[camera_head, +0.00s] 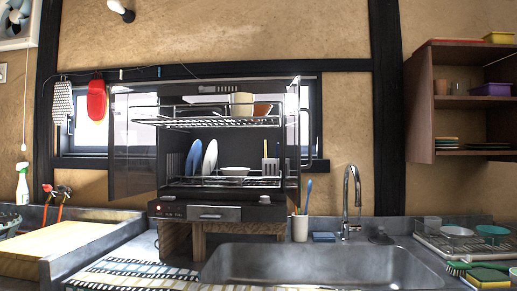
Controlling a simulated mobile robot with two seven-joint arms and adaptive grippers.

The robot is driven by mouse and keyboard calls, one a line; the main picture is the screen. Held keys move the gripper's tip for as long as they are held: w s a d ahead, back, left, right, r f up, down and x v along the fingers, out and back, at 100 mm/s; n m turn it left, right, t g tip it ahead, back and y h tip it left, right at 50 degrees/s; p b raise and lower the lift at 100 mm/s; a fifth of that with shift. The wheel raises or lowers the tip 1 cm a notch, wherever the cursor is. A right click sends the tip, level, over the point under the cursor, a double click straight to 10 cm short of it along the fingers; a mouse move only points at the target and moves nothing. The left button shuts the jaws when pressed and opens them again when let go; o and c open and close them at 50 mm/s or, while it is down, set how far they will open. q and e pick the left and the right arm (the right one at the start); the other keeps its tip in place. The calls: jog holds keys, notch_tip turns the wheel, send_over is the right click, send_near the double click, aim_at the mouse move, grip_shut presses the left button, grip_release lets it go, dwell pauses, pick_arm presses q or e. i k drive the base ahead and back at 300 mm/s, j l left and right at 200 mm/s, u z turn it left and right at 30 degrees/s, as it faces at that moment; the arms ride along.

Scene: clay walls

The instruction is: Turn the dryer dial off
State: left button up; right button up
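The dish dryer (222,208) stands behind the sink on a wooden support. Its dark glass doors are swung open to the sides, and two wire racks hold dishes. Its front base panel has a small red spot (158,209) at the left, with tiny markings beside it, and a silver plate (210,213) in the middle. The dial's setting is too small to read. Neither of my grippers is in view.
A steel sink (320,266) with a tall tap (351,195) lies front right. A utensil cup (300,228) stands just right of the dryer. A patterned cloth (130,275) covers the counter at front left. A drying tray (470,247) with bowls is at right.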

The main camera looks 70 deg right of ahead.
aim_at(264, 199)
jog(key=j+z, duration=0.1)
jog(key=z, duration=2.05)
